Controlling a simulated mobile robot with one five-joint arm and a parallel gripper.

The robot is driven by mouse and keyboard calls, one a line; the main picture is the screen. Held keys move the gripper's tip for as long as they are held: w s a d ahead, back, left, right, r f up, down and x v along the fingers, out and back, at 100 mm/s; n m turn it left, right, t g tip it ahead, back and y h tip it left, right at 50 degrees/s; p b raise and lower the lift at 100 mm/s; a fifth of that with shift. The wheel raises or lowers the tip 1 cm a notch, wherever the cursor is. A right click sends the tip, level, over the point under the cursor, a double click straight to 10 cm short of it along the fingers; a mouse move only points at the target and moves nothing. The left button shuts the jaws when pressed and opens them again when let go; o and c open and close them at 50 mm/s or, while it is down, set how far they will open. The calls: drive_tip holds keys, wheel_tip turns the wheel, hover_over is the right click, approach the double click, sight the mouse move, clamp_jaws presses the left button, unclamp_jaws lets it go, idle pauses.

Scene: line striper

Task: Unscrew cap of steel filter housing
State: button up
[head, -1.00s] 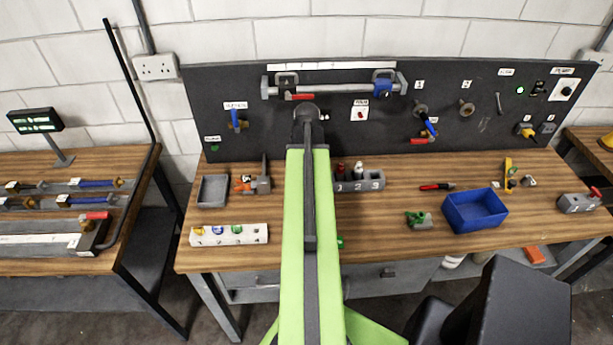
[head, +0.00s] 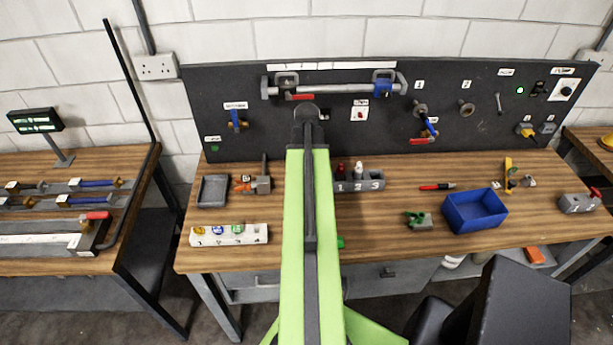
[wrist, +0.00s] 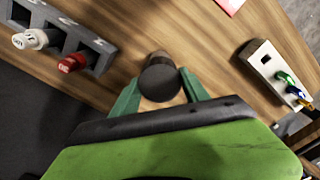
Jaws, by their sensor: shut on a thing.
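In the wrist view my gripper (wrist: 160,79) has its two green fingers on either side of a dark round cap-like piece (wrist: 158,86) and is shut on it. A narrower brownish part shows just beyond the dark piece. It stands over the wooden bench top, and I see its dark end face nearly head-on. Whether it has turned on its housing cannot be told. In the head view my own green arm hides the gripper and the held piece.
A grey rack (head: 362,182) marked 1, 2, 3 holds red and white pieces, close to my gripper. A white block (head: 229,235) with coloured pieces lies at the bench's front left. A blue bin (head: 475,210) stands right.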

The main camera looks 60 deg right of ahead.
drive_tip(key=n, duration=0.4)
drive_tip(key=shift+s, duration=0.1)
drive_tip(key=o, duration=1.6)
drive_tip(key=shift+o, duration=0.2)
drive_tip(key=shift+c, duration=0.6)
drive_tip(key=m, duration=0.5)
drive_tip(key=shift+m, duration=0.3)
drive_tip(key=m, duration=1.7)
